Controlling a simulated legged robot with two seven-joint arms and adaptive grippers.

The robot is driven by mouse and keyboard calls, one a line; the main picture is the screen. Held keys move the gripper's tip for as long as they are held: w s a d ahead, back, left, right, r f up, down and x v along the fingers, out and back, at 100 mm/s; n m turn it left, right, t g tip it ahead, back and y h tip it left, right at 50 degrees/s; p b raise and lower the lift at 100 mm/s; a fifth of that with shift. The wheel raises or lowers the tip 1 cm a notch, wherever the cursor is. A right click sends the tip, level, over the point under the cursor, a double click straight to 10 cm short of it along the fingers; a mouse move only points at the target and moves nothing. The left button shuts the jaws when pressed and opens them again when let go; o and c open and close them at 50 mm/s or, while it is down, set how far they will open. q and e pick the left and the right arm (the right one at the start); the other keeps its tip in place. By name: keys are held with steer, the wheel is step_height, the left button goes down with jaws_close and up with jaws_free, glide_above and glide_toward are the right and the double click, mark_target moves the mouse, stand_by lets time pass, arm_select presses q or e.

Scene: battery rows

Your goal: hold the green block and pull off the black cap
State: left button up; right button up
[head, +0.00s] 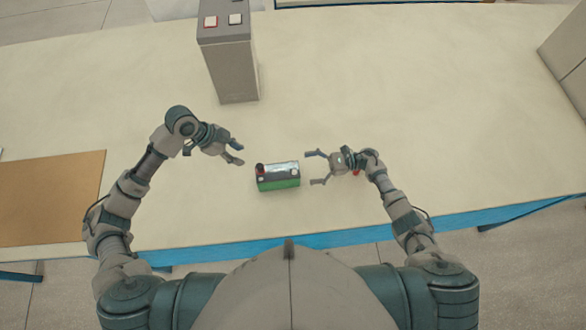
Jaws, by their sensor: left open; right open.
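The green block (279,182) lies on the pale table between my two grippers. A small red thing shows by the right wrist, partly hidden.
A grey box (229,65) with a red-framed button and a white button stands at the back. A brown board (50,198) lies at the left. A grey boxy thing (570,60) stands at the right edge. The table (420,90) is otherwise clear; its blue edge is near me.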

mark_target(293, 170)
steer(key=a, duration=0.6)
steer(key=shift+s, duration=0.3)
steer(key=shift+c, duration=0.3)
jaws_close()
stand_by(0.4)
